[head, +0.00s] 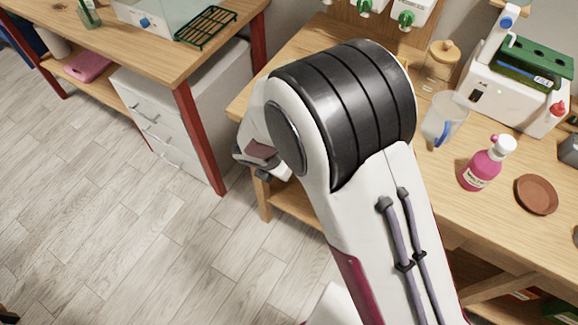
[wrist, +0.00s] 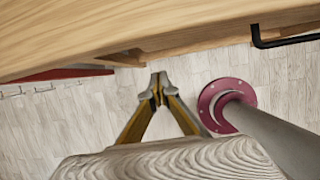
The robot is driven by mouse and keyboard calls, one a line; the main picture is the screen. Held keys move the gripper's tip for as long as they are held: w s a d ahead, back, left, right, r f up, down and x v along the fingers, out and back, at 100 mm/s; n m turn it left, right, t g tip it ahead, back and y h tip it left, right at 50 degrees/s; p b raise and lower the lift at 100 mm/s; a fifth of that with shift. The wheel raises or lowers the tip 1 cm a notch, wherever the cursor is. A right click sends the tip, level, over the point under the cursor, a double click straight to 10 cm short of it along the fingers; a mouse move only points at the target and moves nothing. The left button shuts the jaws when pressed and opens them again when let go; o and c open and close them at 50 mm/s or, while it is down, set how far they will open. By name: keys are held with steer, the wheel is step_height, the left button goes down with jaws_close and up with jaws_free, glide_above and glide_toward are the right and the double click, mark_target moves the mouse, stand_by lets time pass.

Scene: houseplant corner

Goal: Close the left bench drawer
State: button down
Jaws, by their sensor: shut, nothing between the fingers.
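The wooden bench (head: 470,185) fills the right of the head view. My arm covers much of its front, and I cannot make out the left drawer there. In the wrist view, wooden bench parts (wrist: 130,32) run across the top, and a black bar handle (wrist: 285,41) sticks out at the upper right. I cannot tell which drawer it belongs to or how far that drawer is open. My gripper (wrist: 158,88) is shut and empty, apart from the handle, to its left and lower in the picture. In the head view my arm mostly hides it.
A spray bottle (head: 483,165), clear jug (head: 443,118), brown saucer (head: 537,194) and white machine (head: 512,90) stand on the bench. A red-legged table (head: 160,55) with a white drawer cabinet (head: 150,118) stands at left. The floor (head: 90,230) between is clear.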

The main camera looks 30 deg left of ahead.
steer(key=v, duration=0.7)
steer(key=shift+s+r, duration=0.2)
steer(key=shift+r, duration=0.1)
stand_by(0.6)
steer(key=s+d+r+m, duration=0.2)
steer(key=d+r+m, duration=0.6)
steer(key=d+m, duration=0.4)
steer(key=s+d+r+m, duration=0.3)
steer(key=d+r+m, duration=0.5)
steer(key=d+m, duration=0.4)
steer(key=s+d+r+m+t, duration=0.1)
steer(key=d+r+m, duration=0.7)
steer(key=d, duration=1.1)
steer(key=shift+s+r+m, duration=0.25)
steer(key=shift+s+m, duration=0.6)
steer(key=shift+m, duration=1.15)
